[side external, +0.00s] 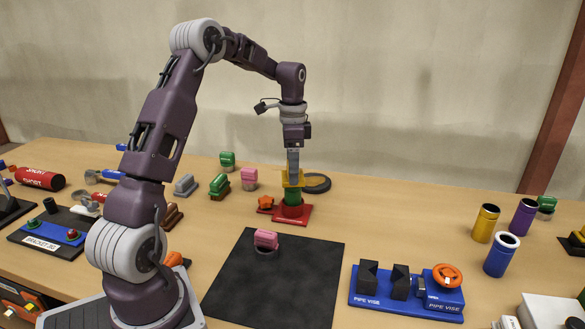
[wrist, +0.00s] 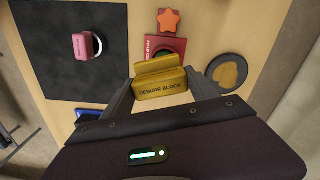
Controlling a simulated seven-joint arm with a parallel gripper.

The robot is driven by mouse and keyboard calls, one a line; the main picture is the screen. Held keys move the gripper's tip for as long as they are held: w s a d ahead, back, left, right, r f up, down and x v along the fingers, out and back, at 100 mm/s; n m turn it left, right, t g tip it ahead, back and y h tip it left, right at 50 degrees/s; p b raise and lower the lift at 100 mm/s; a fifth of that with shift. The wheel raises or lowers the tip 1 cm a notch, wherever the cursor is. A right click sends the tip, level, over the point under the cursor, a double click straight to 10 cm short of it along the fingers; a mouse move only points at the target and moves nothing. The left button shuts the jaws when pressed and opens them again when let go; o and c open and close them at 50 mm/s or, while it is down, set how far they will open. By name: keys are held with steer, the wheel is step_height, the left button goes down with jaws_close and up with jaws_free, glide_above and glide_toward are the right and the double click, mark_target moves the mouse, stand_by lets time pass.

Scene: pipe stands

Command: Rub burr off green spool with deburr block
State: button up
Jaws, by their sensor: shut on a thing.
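My gripper (side external: 292,172) is shut on the yellow deburr block (side external: 298,179), whose label faces the camera in the wrist view (wrist: 162,92). The green spool (side external: 292,205) stands upright on a red base (side external: 306,216) with an orange star knob (side external: 266,203) at its left. The block is right at the spool's upper end and covers its top; I cannot tell whether they touch. In the wrist view the block hides most of the spool, and the red base (wrist: 154,42) shows behind it. No burr can be made out.
A black mat (side external: 255,290) with a pink-topped piece (side external: 266,239) is in front. A blue pipe vise (side external: 408,302) and several coloured tubes stand to the right. Pink and green pieces stand left of the spool.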

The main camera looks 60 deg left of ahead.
steer(key=shift+r, duration=2.85)
steer(key=s+d+f+n, duration=0.2)
steer(key=d+f, duration=0.3)
steer(key=d, duration=0.5)
steer(key=s+d+f+n, duration=0.3)
steer(key=d+f, duration=0.3)
steer(key=d, duration=0.5)
steer(key=shift+s+f, duration=0.25)
steer(key=shift+s, duration=0.05)
steer(key=shift+d, duration=0.1)
